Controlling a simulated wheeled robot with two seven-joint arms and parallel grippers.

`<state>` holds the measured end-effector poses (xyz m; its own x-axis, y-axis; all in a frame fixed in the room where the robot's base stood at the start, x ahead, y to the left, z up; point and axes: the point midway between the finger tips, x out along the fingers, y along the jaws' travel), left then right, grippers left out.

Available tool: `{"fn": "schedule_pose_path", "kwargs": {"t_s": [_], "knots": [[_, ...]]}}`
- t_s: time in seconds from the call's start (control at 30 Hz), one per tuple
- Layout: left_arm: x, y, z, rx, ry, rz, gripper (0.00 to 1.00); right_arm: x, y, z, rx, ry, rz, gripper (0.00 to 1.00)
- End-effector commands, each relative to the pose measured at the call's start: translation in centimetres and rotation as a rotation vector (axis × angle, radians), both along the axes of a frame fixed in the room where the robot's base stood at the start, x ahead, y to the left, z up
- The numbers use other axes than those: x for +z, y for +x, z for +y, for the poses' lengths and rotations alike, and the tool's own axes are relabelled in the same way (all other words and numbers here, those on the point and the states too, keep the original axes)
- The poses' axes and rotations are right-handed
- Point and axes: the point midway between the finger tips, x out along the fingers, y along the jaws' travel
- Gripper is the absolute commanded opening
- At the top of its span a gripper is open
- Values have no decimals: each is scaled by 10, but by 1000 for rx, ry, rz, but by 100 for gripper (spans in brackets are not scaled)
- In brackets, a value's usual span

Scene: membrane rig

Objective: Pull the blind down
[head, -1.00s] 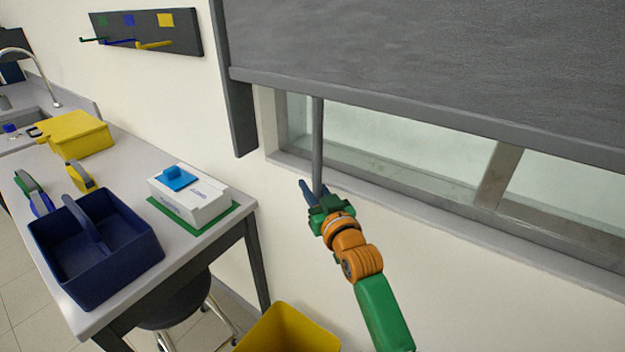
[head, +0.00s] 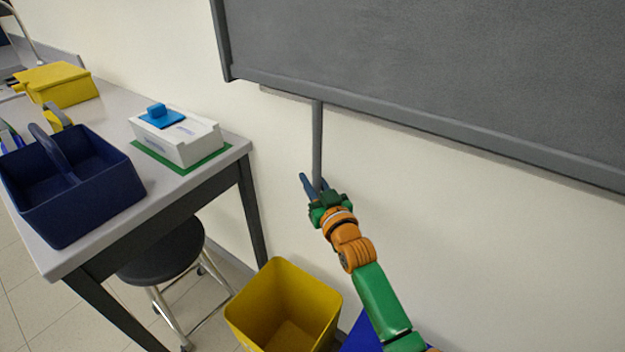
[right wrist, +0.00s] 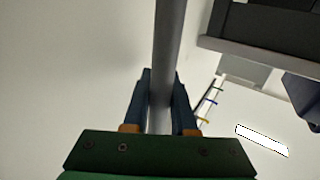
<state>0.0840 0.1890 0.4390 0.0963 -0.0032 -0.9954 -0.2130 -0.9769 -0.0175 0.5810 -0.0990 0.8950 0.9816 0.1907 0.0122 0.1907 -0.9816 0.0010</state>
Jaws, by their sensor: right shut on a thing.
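The dark grey blind (head: 430,75) fills the upper right of the head view. Its bottom bar (head: 450,140) hangs over the wall, and no window glass shows below it. A grey pull rod (head: 317,140) hangs down from the bar near its left end. My right gripper (head: 314,186) is shut on the lower part of the rod. In the right wrist view the rod (right wrist: 168,50) runs between the two blue fingers (right wrist: 160,100). My left gripper is not in view.
A table (head: 225,165) on the left bears a dark blue caddy (head: 110,190), a white box (head: 185,145) and a yellow box (head: 60,85). A stool (head: 165,258) and a yellow bin (head: 265,315) stand on the floor. The wall beneath the bar is clear.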

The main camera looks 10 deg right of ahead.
Motion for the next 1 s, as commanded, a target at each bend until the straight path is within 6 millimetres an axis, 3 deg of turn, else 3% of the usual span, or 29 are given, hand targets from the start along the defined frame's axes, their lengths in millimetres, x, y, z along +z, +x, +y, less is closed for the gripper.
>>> {"fn": "schedule_pose_path", "kwargs": {"t_s": [0.23,0.27,0.33,0.37,0.77,0.87,1.0], "knots": [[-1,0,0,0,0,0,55,-7,-1,1,1,-2,18,0],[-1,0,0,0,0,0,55,-7,-1,1,1,-2,18,33],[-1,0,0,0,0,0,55,-6,-1,1,1,-2,16,52],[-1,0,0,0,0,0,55,-6,-1,1,1,-2,15,55],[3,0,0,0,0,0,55,0,0,0,1,-2,8,55],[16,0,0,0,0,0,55,18,0,0,1,-1,6,55],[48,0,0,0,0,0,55,59,-1,0,1,-1,4,55]]}}
